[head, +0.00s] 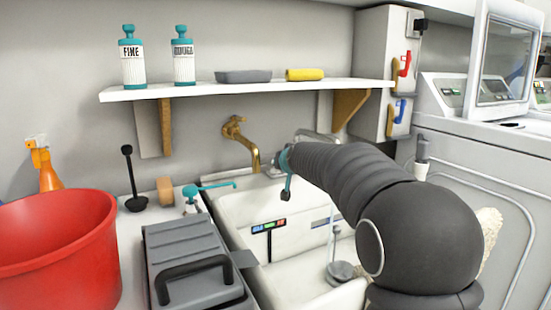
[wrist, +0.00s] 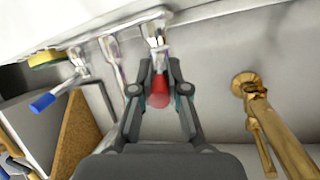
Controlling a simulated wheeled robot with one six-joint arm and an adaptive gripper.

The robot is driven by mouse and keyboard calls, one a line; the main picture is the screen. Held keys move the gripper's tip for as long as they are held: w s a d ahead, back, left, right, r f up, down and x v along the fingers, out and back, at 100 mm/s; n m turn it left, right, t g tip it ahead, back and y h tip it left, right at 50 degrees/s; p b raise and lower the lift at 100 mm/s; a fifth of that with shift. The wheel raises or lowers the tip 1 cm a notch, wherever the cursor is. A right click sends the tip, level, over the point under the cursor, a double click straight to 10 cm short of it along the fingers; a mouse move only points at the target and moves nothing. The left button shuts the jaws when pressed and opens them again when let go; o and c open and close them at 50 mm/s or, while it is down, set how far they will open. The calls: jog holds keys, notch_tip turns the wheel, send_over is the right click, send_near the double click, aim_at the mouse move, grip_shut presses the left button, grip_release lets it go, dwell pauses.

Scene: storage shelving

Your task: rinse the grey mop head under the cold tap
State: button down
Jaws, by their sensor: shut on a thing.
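In the wrist view my gripper (wrist: 158,72) is shut on a red-tipped tap lever (wrist: 158,92), under a chrome fitting. A blue-tipped lever (wrist: 43,102) is to its left, apart from the gripper. A brass tap (wrist: 266,118) is on the right; it also shows in the head view (head: 241,143), with no water visible from its spout.
A red bucket (head: 60,255) and grey case (head: 190,255) stand left of the sink. A white machine (head: 480,95) stands right.

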jog(key=c, duration=1.2)
grip_release()
jog(key=v, duration=1.2)
jog(key=shift+d, duration=0.1)
